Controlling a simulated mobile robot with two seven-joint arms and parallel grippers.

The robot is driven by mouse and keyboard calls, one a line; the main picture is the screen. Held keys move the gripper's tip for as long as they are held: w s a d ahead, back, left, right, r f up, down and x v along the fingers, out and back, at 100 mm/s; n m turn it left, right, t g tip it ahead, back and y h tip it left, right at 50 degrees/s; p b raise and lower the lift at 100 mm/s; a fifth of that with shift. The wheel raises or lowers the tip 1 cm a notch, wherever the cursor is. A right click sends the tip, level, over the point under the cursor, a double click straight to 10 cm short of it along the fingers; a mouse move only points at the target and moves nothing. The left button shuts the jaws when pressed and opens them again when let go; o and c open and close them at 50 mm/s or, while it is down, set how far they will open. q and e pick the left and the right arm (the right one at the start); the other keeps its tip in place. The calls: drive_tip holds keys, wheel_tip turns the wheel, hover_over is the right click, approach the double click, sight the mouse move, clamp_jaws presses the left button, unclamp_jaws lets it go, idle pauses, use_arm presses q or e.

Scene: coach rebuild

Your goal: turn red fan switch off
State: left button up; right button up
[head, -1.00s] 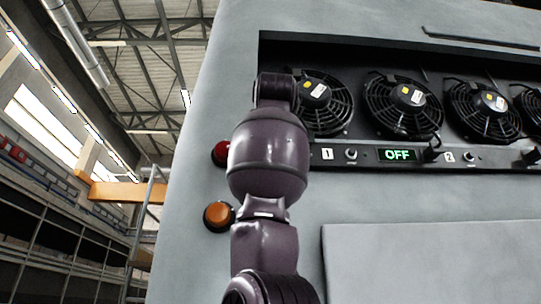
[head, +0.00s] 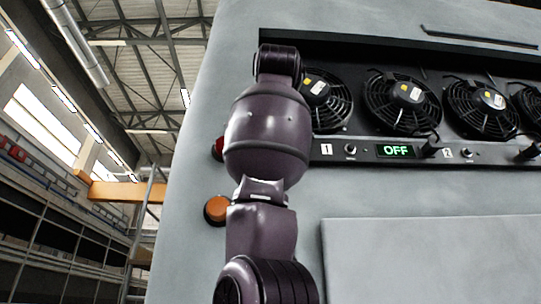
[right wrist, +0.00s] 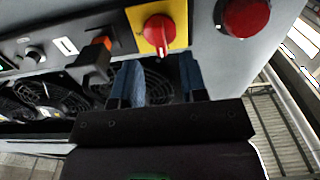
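The red fan switch (right wrist: 159,31) is a rotary knob on a yellow plate (right wrist: 178,12), at the top middle of the right wrist view. In the head view it cannot be seen; the purple arm covers that part of the panel. My right gripper (right wrist: 159,62) is open, its two blue fingers apart, just below the knob in its wrist view with nothing visible between them. A small display (head: 396,151) on the fan panel reads OFF in green. My left gripper is not in view.
A round red button (right wrist: 243,14) sits beside the yellow plate, and an orange button (head: 217,209) is lower on the grey wall. Several black fans (head: 402,102) sit in the recess. A black connector with an orange part (right wrist: 97,58) is close to the left finger.

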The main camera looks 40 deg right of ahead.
drive_tip(key=b+v, duration=0.1)
drive_tip(key=v, duration=0.5)
idle(0.7)
